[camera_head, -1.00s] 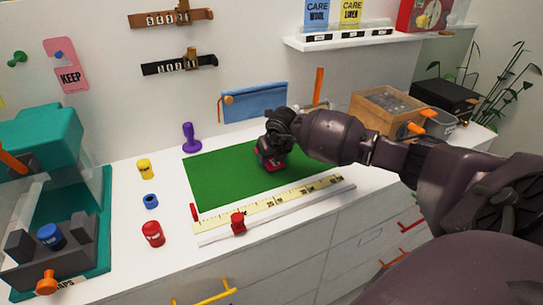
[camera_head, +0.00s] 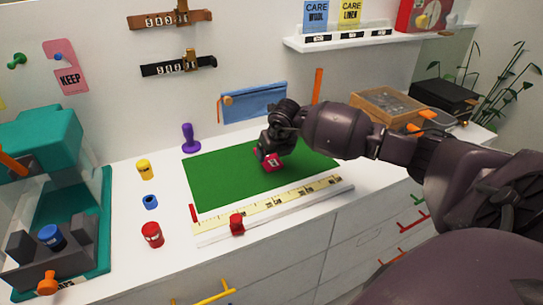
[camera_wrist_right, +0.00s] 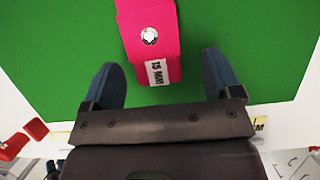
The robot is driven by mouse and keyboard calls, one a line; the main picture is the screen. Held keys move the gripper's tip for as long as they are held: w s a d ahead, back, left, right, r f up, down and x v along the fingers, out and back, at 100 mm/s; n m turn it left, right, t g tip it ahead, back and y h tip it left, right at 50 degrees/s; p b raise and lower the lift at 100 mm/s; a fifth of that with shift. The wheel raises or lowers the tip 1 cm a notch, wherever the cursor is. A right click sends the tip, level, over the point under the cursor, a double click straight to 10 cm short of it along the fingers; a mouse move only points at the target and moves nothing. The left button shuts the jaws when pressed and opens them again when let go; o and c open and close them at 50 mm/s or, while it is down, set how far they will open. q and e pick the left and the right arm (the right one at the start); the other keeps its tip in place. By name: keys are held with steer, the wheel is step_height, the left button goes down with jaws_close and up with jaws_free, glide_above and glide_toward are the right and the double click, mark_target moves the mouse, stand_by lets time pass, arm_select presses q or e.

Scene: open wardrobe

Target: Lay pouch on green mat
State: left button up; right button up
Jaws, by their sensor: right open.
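A small magenta pouch-like piece (camera_head: 268,163) with a round metal snap lies on the green mat (camera_head: 220,180). In the right wrist view the same pink piece (camera_wrist_right: 150,40) shows a white "15 MAR" label at its near end. My right gripper (camera_head: 264,154) is just above the piece. In the wrist view its two blue fingers (camera_wrist_right: 160,85) are apart, one on each side of the label end, with green showing between each finger and the piece. A blue zip pouch (camera_head: 258,104) hangs on the wall behind the mat. My left gripper is out of view.
A measuring strip (camera_head: 270,205) runs along the mat's front edge, with a red piece (camera_head: 237,224) on the rail. Yellow, blue and red spools stand left of the mat. A purple stamp (camera_head: 189,137) stands behind it; a wooden box (camera_head: 390,105) is at right.

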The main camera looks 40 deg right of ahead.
steer(key=p+v, duration=0.1)
steer(key=v, duration=0.8)
steer(key=shift+w+a, duration=0.15)
steer(key=shift+a, duration=0.05)
